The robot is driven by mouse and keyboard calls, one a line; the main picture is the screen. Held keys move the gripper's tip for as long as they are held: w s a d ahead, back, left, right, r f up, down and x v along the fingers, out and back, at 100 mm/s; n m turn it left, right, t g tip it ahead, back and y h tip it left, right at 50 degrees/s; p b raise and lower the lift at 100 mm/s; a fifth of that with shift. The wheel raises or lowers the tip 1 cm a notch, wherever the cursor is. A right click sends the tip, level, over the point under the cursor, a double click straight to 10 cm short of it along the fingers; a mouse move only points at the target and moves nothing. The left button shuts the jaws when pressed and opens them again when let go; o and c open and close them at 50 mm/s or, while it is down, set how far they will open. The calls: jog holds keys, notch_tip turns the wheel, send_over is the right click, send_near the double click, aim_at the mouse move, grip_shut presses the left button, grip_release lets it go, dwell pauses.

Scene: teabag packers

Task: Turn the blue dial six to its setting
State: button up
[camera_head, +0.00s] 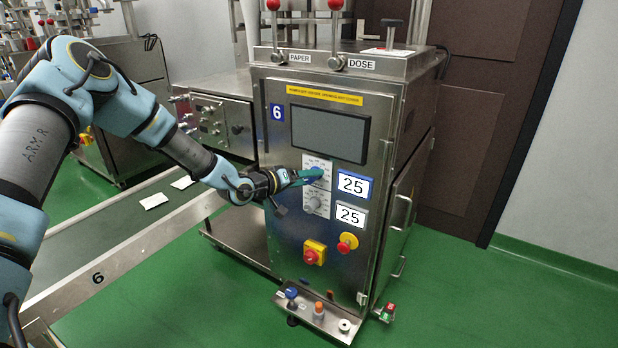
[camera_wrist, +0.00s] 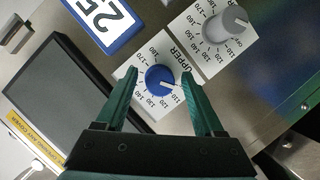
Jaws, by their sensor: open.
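The blue dial (camera_wrist: 162,80) is a round knob on a white scale plate marked "UPPER" on the front of machine 6. In the wrist view its pale pointer mark lies toward the right, near the 110 to 120 marks. My gripper (camera_wrist: 160,78) is open, with one green finger on each side of the dial; I cannot tell whether they touch it. In the head view my gripper (camera_head: 305,177) reaches the panel and covers part of the dial (camera_head: 317,173). A blue-framed sign reading 25 (camera_head: 354,186) is beside the dial.
A grey dial (camera_head: 312,205) sits below the blue one, beside a grey-framed 25 sign (camera_head: 350,215). A dark screen (camera_head: 328,132) is above. A conveyor (camera_head: 120,235) runs at left; green floor is clear at right.

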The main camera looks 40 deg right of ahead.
jog(key=shift+d, duration=0.2)
grip_shut()
dwell(0.5)
